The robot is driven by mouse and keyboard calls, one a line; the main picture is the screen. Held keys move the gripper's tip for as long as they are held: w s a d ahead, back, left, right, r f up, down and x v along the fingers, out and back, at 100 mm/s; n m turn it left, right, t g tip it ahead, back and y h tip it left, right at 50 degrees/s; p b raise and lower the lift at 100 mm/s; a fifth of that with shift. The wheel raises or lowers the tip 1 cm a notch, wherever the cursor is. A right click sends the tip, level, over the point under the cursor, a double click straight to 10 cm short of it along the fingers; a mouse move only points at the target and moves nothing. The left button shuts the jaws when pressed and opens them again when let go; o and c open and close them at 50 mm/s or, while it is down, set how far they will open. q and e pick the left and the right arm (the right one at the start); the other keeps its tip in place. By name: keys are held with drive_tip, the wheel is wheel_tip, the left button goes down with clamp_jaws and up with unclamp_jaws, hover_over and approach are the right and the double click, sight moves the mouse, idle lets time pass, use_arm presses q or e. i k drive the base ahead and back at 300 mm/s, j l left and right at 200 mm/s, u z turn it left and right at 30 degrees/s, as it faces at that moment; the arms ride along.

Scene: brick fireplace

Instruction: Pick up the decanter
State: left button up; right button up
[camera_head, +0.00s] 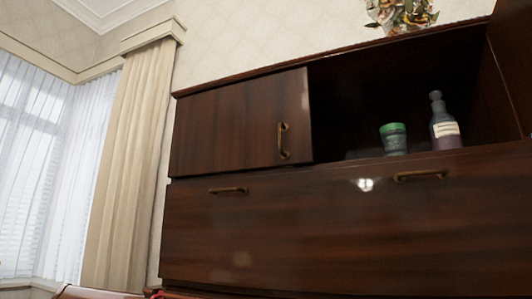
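The decanter (444,126) looks like a grey-purple bottle with a round stopper and a pale label. It stands upright in the open compartment of a dark wooden cabinet (330,221), at the right of the head view. A small green-topped jar (394,138) stands just left of it, apart from it. The lower edge of both is partly hidden by the compartment's front edge. Neither of my grippers shows in this view.
A cabinet door (241,124) with a brass handle is left of the open compartment. A wide drawer front with two handles lies below. A flower ornament (402,14) sits on top. A curtain (133,165) and window are at the left.

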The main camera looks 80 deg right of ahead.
sight(444, 130)
drive_tip(key=z, duration=3.85)
